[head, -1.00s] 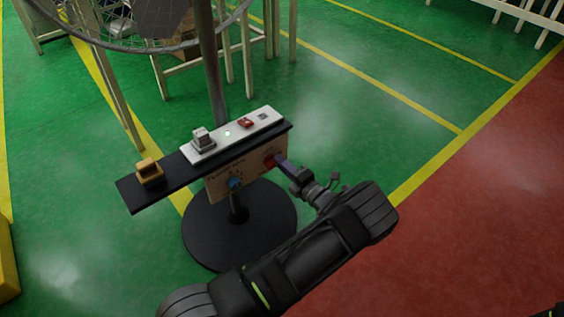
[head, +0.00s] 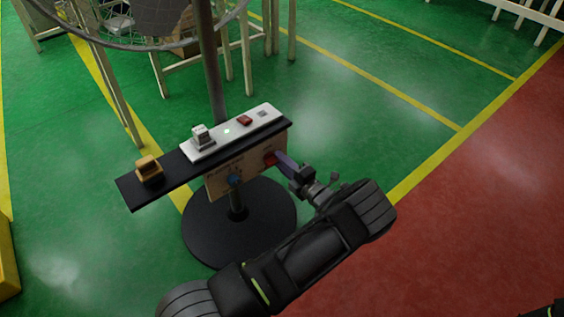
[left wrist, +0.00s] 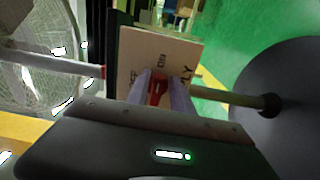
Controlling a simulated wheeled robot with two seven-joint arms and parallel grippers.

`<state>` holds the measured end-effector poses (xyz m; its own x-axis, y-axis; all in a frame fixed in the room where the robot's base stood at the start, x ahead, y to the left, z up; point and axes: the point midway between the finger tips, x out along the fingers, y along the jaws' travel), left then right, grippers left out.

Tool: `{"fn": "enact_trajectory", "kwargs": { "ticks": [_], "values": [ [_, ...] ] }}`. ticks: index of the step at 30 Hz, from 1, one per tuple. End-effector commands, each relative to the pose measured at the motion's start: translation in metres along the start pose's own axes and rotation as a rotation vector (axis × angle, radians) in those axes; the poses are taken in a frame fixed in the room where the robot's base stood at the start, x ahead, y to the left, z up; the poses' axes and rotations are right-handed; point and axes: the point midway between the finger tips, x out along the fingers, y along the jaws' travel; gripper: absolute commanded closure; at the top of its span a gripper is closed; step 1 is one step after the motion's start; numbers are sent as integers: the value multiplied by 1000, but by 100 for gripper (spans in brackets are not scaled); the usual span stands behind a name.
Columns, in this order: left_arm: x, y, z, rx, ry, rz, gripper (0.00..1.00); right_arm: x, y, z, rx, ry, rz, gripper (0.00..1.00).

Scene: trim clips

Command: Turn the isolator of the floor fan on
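The floor fan's stand carries a tan panel (head: 218,184) below a black shelf. My left gripper (head: 279,160) reaches the red handle from the right. In the left wrist view, the red handle (left wrist: 157,92) sits between the two purple fingers (left wrist: 161,84), which look shut on it. The fingers partly hide the handle and the panel's lettering. My right gripper is not in view.
A white strip (head: 240,131) with a grey block, a small green light and a red switch lies on the black shelf (head: 130,192). A yellow-brown block (head: 149,170) sits at its left end. The round black base (head: 215,240) stands on green floor. The fan's wire cage (head: 100,40) is above.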

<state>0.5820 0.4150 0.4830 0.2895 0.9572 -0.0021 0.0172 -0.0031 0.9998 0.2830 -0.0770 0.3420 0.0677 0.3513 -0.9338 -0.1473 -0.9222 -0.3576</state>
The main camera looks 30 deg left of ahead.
Motion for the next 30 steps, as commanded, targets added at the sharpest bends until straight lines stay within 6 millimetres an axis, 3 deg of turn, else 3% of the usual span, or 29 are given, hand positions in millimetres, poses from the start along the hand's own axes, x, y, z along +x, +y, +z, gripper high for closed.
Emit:
{"fn": "enact_trajectory", "kwargs": {
  "ticks": [3, 14, 24, 30],
  "values": [
    [0, 0, 0, -1, 1, 1, 64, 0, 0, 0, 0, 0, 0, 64],
    [-7, 1, 0, -2, 0, 1, 64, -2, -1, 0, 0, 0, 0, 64],
    [-58, 2, 1, -2, -1, 1, 64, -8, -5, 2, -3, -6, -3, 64],
    [-77, 1, 0, -1, 0, 1, 64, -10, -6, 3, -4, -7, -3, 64]
  ]
}}
